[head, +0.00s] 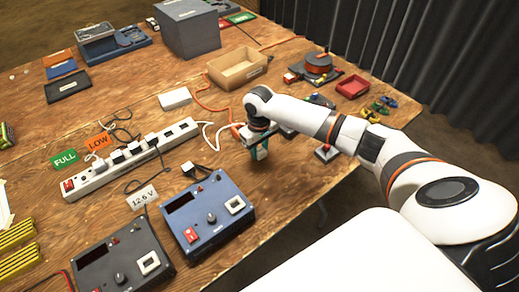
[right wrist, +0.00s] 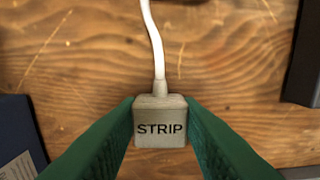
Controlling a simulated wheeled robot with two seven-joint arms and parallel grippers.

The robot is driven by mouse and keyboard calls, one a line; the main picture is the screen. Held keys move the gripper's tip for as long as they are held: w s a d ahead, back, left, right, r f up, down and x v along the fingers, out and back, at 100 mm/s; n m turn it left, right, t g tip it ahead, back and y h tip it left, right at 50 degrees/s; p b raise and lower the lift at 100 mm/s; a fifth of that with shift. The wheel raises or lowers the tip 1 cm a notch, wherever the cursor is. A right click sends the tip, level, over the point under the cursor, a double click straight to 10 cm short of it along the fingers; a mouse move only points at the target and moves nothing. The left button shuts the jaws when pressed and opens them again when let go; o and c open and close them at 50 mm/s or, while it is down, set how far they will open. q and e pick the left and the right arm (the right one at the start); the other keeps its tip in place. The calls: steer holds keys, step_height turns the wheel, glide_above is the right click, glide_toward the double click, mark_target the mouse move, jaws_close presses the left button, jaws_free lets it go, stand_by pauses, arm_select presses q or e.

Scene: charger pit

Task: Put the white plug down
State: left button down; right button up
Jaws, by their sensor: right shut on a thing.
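The white plug (right wrist: 160,128), a small pale block marked STRIP, sits between the green fingers of my right gripper in the right wrist view. My right gripper (right wrist: 160,132) is shut on its two sides. A white cord (right wrist: 156,45) leaves its far end over the wood. In the head view my right gripper (head: 257,153) points down over the table (head: 260,205), right of the power strip (head: 150,152). The plug is mostly hidden there. Whether it touches the wood I cannot tell. My left gripper is not in view.
A blue charger box (head: 207,212) and a black one (head: 123,256) stand in front on the left. A cardboard tray (head: 238,68) lies behind the gripper. A small red-button box (head: 327,152) is to its right. Bare wood lies around the gripper.

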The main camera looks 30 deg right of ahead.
mark_target(259, 149)
steer(key=shift+f, duration=0.45)
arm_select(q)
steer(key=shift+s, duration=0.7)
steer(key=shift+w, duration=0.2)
arm_select(e)
steer(key=shift+f, duration=0.1)
steer(key=o, duration=0.9)
steer(key=shift+c, duration=0.2)
steer(key=shift+o, duration=0.7)
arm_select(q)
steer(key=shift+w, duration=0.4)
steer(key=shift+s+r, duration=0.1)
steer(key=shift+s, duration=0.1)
arm_select(e)
step_height(259, 149, up, 12)
steer(key=shift+r, duration=0.2)
